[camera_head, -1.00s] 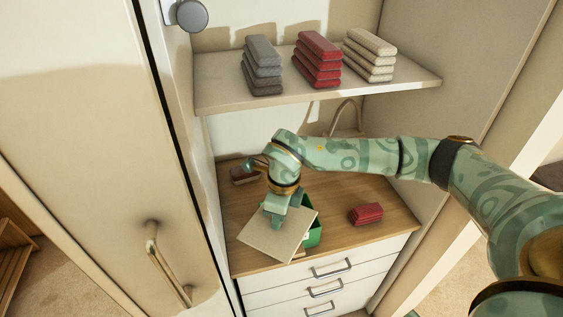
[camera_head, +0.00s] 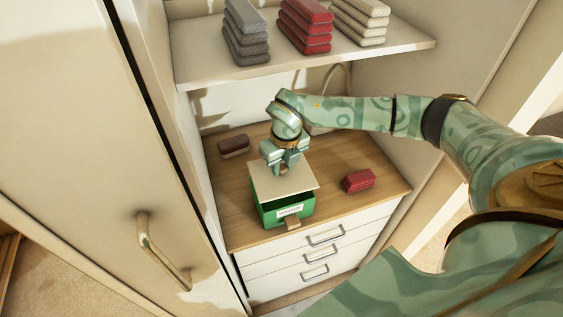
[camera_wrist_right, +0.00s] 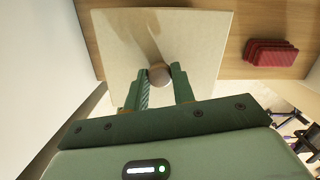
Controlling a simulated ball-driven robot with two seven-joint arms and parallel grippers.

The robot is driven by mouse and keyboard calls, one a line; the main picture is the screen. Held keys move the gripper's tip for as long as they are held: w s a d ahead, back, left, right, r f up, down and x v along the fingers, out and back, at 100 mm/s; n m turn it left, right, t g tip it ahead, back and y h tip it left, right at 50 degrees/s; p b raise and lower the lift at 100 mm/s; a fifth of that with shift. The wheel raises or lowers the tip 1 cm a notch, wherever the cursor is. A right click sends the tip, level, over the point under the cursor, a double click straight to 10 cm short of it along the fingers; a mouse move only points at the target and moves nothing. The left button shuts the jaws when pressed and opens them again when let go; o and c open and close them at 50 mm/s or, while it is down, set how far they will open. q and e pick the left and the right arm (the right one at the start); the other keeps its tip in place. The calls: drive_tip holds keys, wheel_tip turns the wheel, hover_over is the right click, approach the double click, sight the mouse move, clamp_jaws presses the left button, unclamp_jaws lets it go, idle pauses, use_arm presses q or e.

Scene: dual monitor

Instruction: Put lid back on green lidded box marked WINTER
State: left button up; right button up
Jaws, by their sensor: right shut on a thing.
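The green box (camera_head: 267,215) stands on the wooden countertop, with a white label on its front; the lettering is too small to read surely. The cream square lid (camera_head: 270,179) is over the box, and a dark gap shows between it and the front wall. I cannot tell whether its back edge touches the box. My right gripper (camera_head: 284,168) is above the lid, shut on its round knob. In the right wrist view the knob (camera_wrist_right: 159,74) is between the fingers and the lid (camera_wrist_right: 200,45) spreads below. My left gripper is not in view.
A folded red item (camera_head: 358,181) lies right of the box, and a dark brown item (camera_head: 233,147) lies behind left. A shelf (camera_head: 395,52) with folded stacks overhangs the back. Cabinet walls close both sides. Drawers (camera_head: 318,258) are below the countertop (camera_head: 335,205).

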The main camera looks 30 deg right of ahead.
sight(282, 175)
drive_tip(key=shift+f+b, duration=1.6)
drive_tip(key=shift+f, duration=0.6)
drive_tip(key=shift+f, duration=0.1)
drive_tip(key=o, duration=1.5)
drive_tip(key=shift+r+p, duration=3.2)
drive_tip(key=shift+r, duration=0.4)
